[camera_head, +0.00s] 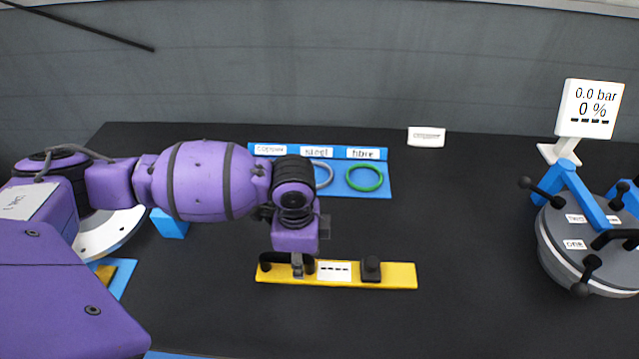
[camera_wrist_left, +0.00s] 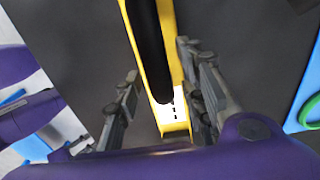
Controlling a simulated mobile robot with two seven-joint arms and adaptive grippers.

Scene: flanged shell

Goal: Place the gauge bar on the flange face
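The gauge bar (camera_head: 400,275) is a long yellow strip lying flat on the black table, with a black knob, a dark part at its left end and a white label showing dashes. My left gripper (camera_head: 298,268) is over the bar's left part, pointing down. In the left wrist view the bar (camera_wrist_left: 178,60) runs between the two spread fingers of my left gripper (camera_wrist_left: 165,98), with a gap visible on the left side. A grey round flanged shell (camera_head: 560,262) stands at the far right, cut by the picture edge. My right gripper is not in view.
A blue board (camera_head: 385,185) labelled copper, steel and fibre holds rings, including a green one (camera_head: 363,187). A white display (camera_head: 590,108) reads 0.0 bar, 0 %. Black-knobbed levers surround the shell. A pale disc (camera_head: 112,235) lies partly behind my arm. The table between bar and shell is clear.

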